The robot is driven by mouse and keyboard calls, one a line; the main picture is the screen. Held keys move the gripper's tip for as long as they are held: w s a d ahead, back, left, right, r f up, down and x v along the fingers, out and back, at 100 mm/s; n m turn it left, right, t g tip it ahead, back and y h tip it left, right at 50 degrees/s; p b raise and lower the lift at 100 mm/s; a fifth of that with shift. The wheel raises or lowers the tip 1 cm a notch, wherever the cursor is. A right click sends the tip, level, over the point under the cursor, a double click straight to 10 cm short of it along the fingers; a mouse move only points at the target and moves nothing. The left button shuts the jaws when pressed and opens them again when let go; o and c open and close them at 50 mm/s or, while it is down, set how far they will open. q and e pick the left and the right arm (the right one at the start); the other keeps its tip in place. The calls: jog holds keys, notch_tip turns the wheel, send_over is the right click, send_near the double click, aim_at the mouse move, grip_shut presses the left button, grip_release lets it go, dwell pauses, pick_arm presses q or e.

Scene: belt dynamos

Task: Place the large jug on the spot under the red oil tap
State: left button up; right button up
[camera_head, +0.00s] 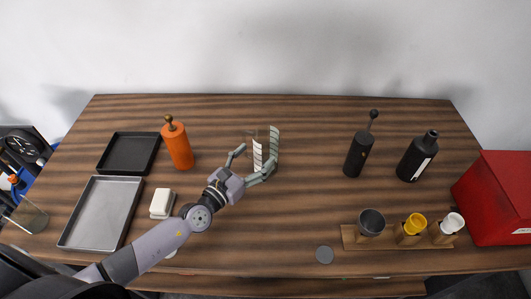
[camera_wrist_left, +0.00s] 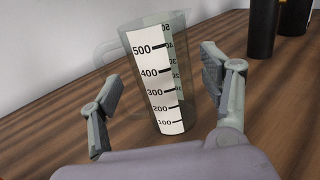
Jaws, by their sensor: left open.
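The large jug (camera_head: 273,137) is a clear measuring jug with a white scale strip, standing upright near the middle of the table. In the left wrist view the jug (camera_wrist_left: 165,95) shows marks from 100 to 500, with its clear handle at the left. My left gripper (camera_head: 258,158) is open, with a finger on either side of the jug; in the left wrist view a gap shows between the jug and the right finger. I cannot make out a red oil tap. My right gripper is not in view.
An orange mill (camera_head: 176,146), a black tray (camera_head: 115,168), a grey tray (camera_head: 98,228) and a white dish (camera_head: 162,203) are at left. Dark bottles (camera_head: 357,155) (camera_head: 417,158), a wooden rack (camera_head: 385,243) of cups and a red box (camera_head: 495,200) are at right. The centre right is clear.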

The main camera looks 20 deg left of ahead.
aim_at(266, 145)
pick_arm(q)
jog(key=p+x, duration=0.1)
jog(key=x, duration=0.4)
jog(key=shift+w+d, duration=0.15)
jog(key=shift+w, duration=0.15)
jog(key=shift+s, duration=0.1)
jog(key=shift+c, duration=0.2)
jog(key=shift+c, duration=0.7)
jog(key=c, duration=0.9)
jog(key=shift+r, duration=0.1)
jog(key=shift+c, duration=1.3)
jog(key=shift+r, duration=0.1)
